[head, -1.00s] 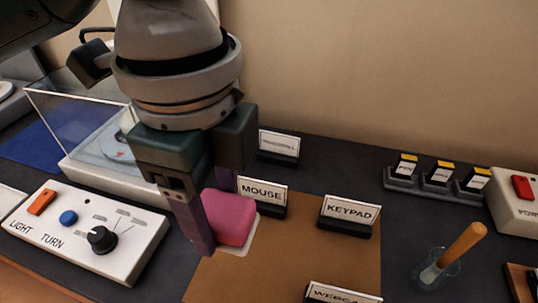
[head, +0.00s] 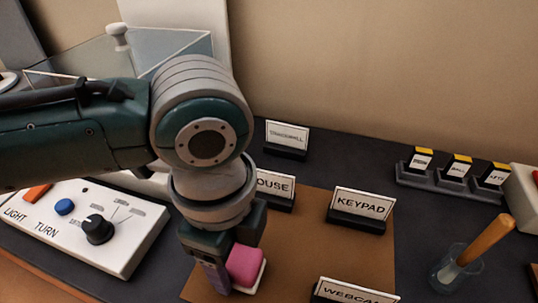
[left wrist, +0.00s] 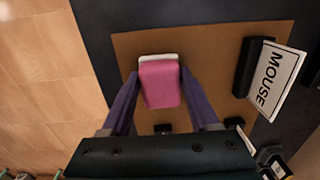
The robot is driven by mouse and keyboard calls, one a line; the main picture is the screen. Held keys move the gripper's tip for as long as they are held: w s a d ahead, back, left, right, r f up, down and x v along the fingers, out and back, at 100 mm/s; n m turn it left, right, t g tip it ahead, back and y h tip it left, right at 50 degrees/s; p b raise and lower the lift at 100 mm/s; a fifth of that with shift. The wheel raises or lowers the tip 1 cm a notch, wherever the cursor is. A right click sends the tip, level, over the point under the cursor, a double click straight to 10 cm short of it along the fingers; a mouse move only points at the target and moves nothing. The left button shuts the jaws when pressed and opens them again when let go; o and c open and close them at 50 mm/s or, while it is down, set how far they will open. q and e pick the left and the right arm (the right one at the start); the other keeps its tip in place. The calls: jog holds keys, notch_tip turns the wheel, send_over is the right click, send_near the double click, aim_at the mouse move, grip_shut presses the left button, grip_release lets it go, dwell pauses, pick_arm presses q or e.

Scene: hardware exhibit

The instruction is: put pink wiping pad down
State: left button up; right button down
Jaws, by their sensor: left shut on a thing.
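The pink wiping pad (head: 244,265) is a soft-looking pink block with a white underside. It also shows in the left wrist view (left wrist: 160,85), between two purple fingers. My left gripper (head: 232,270) points down and is shut on the pad, low over the front left part of the brown mat (head: 292,235). I cannot tell whether the pad's underside touches the mat. The far finger is mostly hidden behind the pad in the head view. My right gripper is not in view.
Label stands MOUSE (head: 275,187), KEYPAD (head: 362,207) and WEBCAM (head: 352,292) stand around the mat. A white control box (head: 120,245) with a knob is at left. A glass cup (head: 455,270) with an orange-handled tool is at right. The mat's middle is clear.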

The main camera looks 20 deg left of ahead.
pick_arm(q)
jog(key=shift+f, duration=0.1)
jog(key=o, duration=1.3)
